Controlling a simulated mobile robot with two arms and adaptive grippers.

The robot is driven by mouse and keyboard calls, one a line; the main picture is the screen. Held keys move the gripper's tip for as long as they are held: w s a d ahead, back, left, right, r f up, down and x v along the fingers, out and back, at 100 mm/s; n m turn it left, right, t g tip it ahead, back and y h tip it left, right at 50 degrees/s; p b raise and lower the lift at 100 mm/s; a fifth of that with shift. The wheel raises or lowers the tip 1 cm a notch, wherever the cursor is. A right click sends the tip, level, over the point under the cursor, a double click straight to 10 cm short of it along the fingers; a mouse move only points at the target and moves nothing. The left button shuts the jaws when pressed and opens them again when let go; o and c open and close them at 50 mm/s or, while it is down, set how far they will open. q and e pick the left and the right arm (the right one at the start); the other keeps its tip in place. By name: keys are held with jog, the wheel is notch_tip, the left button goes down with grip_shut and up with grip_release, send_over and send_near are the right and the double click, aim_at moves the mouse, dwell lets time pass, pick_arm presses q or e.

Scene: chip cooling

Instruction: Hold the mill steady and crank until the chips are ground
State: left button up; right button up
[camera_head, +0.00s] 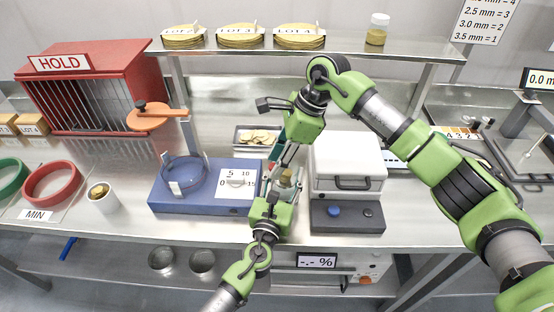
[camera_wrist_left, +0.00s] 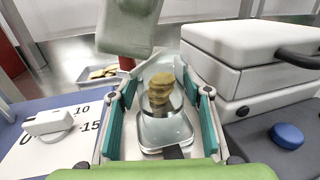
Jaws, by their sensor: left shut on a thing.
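The mill (camera_wrist_left: 166,125) is a clear glass body with a stack of round tan chips (camera_wrist_left: 160,88) inside. It also shows small in the head view (camera_head: 287,178), partly covered by my arms. My left gripper (camera_head: 279,183) has its teal pads on both sides of the mill and is shut on it. My right gripper (camera_head: 278,150) reaches down from above to the mill's top. A red part (camera_wrist_left: 127,63) shows under its blurred body in the left wrist view. The crank is mostly hidden, and I cannot tell whether the right fingers are closed on it.
A blue device with a dial (camera_head: 235,184) stands left of the mill, and a white lidded box (camera_head: 348,160) close on the right. A tray of chips (camera_head: 257,137) lies behind. A white cup (camera_head: 102,197) and the red HOLD cage (camera_head: 85,90) are farther left.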

grip_shut()
jog(key=shift+a, duration=0.1)
